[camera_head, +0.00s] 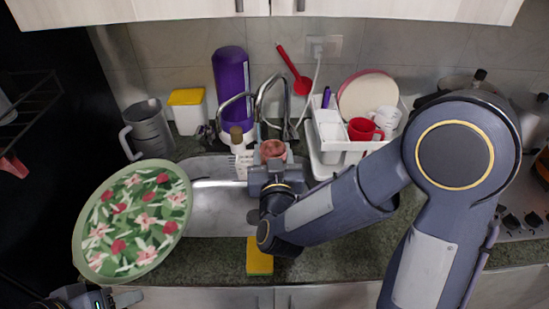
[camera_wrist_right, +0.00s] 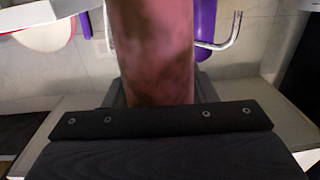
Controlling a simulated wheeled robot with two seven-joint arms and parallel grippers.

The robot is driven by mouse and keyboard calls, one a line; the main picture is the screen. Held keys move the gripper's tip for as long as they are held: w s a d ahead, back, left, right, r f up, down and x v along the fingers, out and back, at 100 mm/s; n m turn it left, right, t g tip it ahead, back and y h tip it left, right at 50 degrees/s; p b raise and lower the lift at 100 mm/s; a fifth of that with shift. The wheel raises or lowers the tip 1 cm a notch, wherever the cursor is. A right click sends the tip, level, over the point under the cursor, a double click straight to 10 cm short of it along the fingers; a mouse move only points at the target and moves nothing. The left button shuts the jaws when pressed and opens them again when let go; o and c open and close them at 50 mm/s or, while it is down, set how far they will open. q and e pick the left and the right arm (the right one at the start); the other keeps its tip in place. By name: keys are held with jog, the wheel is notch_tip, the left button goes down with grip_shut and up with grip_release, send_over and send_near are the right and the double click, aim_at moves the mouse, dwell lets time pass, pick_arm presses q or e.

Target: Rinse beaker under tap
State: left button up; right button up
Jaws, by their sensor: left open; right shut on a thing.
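A reddish-brown beaker (camera_head: 272,150) is held upright over the back of the metal sink (camera_head: 215,212). My right gripper (camera_head: 274,170) is shut on it. The beaker also fills the middle of the right wrist view (camera_wrist_right: 155,50), stained and blotchy. The curved metal tap (camera_head: 262,90) stands behind the sink, just behind and above the beaker. I cannot tell whether the spout is directly over the beaker's mouth, and I see no clear water stream. My left gripper (camera_head: 90,297) shows only partly at the lower left edge, open, below the floral plate.
A large green floral plate (camera_head: 135,220) leans over the sink's left side. A grey jug (camera_head: 150,128), a yellow-lidded container (camera_head: 188,110) and a purple bottle (camera_head: 232,85) stand behind. A white dish rack (camera_head: 335,140) is right. A yellow sponge (camera_head: 258,260) lies on the front counter.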

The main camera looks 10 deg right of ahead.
jog(key=w+f+b, duration=0.1)
jog(key=w+f, duration=0.1)
jog(key=w, duration=0.8)
jog(key=shift+w+d, duration=0.15)
jog(key=shift+w, duration=0.15)
dwell(0.4)
jog(key=shift+d+f+b, duration=0.1)
jog(key=shift+d+b, duration=0.05)
jog(key=shift+b, duration=0.15)
jog(key=shift+d, duration=0.5)
jog(key=shift+a, duration=0.2)
jog(key=shift+a+b, duration=0.3)
jog(key=shift+a, duration=0.15)
